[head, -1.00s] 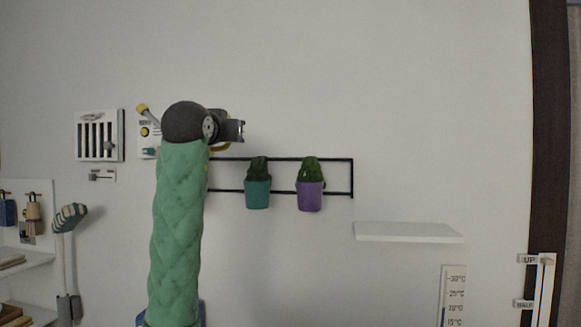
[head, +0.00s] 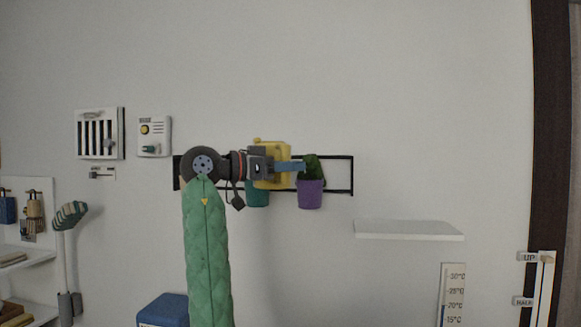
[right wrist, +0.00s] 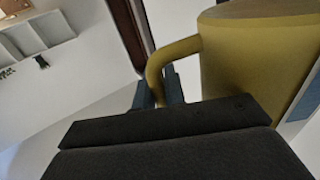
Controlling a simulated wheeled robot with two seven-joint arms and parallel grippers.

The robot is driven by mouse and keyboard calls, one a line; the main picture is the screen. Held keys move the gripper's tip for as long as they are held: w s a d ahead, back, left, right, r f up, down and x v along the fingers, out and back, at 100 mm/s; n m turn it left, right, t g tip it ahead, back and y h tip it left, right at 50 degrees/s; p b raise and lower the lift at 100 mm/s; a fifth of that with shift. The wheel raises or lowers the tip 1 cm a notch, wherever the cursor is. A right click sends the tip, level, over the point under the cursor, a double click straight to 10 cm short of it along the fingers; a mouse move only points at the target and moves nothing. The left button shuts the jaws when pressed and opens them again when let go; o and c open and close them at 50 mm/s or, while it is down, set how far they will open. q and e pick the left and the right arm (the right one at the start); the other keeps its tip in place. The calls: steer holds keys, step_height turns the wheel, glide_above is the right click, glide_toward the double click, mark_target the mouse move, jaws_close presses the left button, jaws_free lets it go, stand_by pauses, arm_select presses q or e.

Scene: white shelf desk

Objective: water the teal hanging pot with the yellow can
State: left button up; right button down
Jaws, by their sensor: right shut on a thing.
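The yellow can (head: 270,152) is in front of the wall rail in the head view. My right gripper (head: 288,167) is shut on its handle (right wrist: 160,68); the right wrist view shows the fingers around the handle and the can body (right wrist: 245,65) beside them. The teal hanging pot (head: 257,195) is on the rail, just below the can in the picture. The can and gripper hide its plant and upper part. The can's spout cannot be made out, and I cannot tell its exact tilt. My left gripper is not in view.
A purple pot (head: 311,195) with a green cactus hangs on the black rail (head: 352,175), right of the teal pot. A white shelf (head: 408,231) juts out at lower right. A blue box-like thing (head: 163,312) stands low left of my arm. The wall above the rail is clear.

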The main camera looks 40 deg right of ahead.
mark_target(284, 152)
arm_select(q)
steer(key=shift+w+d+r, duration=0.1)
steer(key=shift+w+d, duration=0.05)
arm_select(e)
steer(key=shift+s+a+r+n, duration=0.15)
steer(key=shift+r+n, duration=0.45)
steer(key=shift+r, duration=0.3)
steer(key=shift+r+n+p, duration=0.35)
steer(key=shift+r+n, duration=0.05)
steer(key=shift+r, duration=0.05)
steer(key=shift+s+r, duration=0.1)
steer(key=shift+r, duration=0.1)
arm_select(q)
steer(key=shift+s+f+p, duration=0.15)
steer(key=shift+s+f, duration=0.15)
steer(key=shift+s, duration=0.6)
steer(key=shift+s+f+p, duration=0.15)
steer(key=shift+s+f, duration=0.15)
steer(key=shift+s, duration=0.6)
arm_select(e)
steer(key=shift+s+r+n, duration=0.1)
steer(key=shift+r+n, duration=0.3)
steer(key=shift+n, duration=0.3)
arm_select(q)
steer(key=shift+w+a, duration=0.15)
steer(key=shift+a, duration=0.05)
